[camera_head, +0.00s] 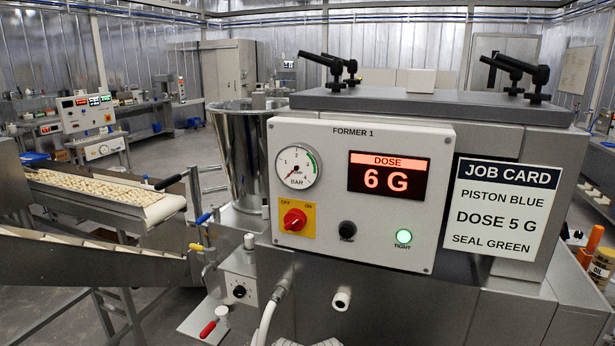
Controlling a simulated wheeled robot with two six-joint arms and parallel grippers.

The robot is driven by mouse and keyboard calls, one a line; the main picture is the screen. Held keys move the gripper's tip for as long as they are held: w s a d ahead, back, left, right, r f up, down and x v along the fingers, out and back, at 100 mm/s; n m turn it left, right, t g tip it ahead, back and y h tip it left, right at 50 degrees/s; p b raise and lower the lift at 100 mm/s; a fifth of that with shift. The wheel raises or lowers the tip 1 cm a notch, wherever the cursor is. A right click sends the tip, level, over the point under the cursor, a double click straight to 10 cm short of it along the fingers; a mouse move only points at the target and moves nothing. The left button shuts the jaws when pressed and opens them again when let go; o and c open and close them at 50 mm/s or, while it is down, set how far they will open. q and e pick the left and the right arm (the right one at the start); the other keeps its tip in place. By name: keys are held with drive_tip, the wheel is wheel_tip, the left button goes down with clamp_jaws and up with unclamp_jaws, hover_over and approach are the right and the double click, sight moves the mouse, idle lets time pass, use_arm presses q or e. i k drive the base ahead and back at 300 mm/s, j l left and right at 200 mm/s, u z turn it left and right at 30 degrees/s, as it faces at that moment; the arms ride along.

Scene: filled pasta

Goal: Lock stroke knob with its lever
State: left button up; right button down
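The machine front carries a small grey block with a dark round knob (239,292), left of and below the main panel. Which part is the stroke knob is not labelled. Near it are a lever with a red grip (208,329), a yellow-handled lever (196,247) and a blue-tipped lever (203,218). I cannot tell which lever belongs to the knob. The FORMER 1 panel (330,240) shows DOSE 6 G, with the TIGHT lamp (404,237) lit green. The job card (503,208) reads PISTON BLUE, DOSE 5 G, SEAL GREEN.
A steel hopper (240,155) stands behind the levers. A conveyor (105,198) carrying pasta pieces reaches in from the left. A red rotary switch (295,219) and a pressure gauge (297,167) are on the panel. A white hose (268,318) hangs below it. Bottles (602,264) stand at right.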

sight(222, 314)
drive_tip(key=i+j+u, duration=0.15)
drive_tip(key=i+j, duration=0.2)
drive_tip(key=j, duration=0.15)
drive_tip(key=i+j+u, duration=0.2)
drive_tip(key=i+j, duration=0.15)
drive_tip(key=j, duration=0.1)
